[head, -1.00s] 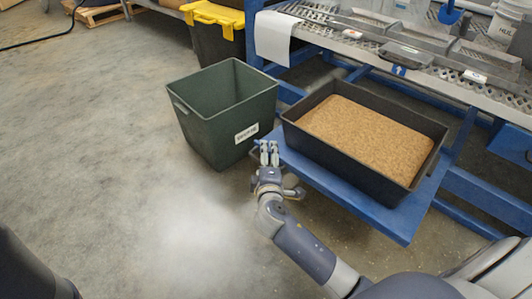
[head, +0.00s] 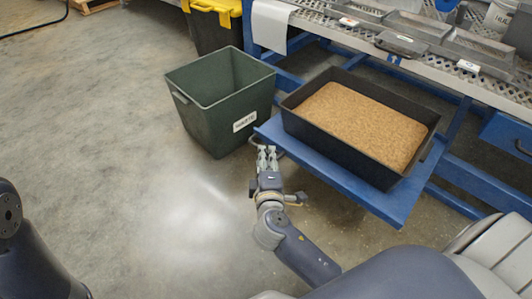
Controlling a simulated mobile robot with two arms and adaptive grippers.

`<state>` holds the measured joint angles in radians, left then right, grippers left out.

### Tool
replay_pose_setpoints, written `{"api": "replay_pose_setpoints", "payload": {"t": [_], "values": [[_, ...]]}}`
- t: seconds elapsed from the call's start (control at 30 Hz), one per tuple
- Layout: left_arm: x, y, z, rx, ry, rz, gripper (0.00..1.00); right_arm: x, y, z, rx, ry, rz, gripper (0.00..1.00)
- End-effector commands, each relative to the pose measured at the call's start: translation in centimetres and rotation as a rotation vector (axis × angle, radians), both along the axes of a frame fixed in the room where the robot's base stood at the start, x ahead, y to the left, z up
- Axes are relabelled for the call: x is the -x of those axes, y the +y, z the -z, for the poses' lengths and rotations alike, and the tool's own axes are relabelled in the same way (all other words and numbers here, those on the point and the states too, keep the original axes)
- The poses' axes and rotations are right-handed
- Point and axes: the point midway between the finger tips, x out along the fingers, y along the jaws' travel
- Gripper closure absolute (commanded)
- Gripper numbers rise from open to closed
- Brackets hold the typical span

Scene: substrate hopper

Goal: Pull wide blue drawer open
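The wide blue drawer (head: 386,208) is a flat blue shelf that stands well out from the blue frame. It carries a black tub (head: 335,152) of brown granular substrate (head: 360,123). A thin grey handle (head: 284,152) shows at its front edge near the left corner. My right gripper (head: 267,151) is just in front of that edge, next to the handle. Its two fingers stand apart with a gap, and nothing shows between them. Whether a finger still touches the handle is unclear. Part of my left arm shows at the lower left; its gripper is out of view.
A dark green waste bin (head: 195,115) stands close to the drawer's left corner. A black bin with a yellow lid (head: 214,8) is behind it. A metal rack (head: 455,75) with trays runs above the drawer. Another blue drawer (head: 508,136) is at right. The floor at left is clear.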

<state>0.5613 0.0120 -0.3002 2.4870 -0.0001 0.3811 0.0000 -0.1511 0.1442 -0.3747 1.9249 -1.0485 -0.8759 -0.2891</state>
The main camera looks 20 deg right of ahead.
Motion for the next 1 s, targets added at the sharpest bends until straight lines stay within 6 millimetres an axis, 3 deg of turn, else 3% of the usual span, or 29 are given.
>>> {"api": "replay_pose_setpoints", "payload": {"t": [0.5, 1.0], "values": [[-1.0, 0.0, 0.3, 0.000, 0.031, 0.000, 0.60, 3.0, 1.2, -0.5, 0.000, 0.001, 0.000, 0.69], [-1.0, 0.1, 0.3, 0.003, 0.030, 0.002, 0.60, 3.1, 1.3, -0.6, -0.002, 0.000, 0.000, 0.69]]}}
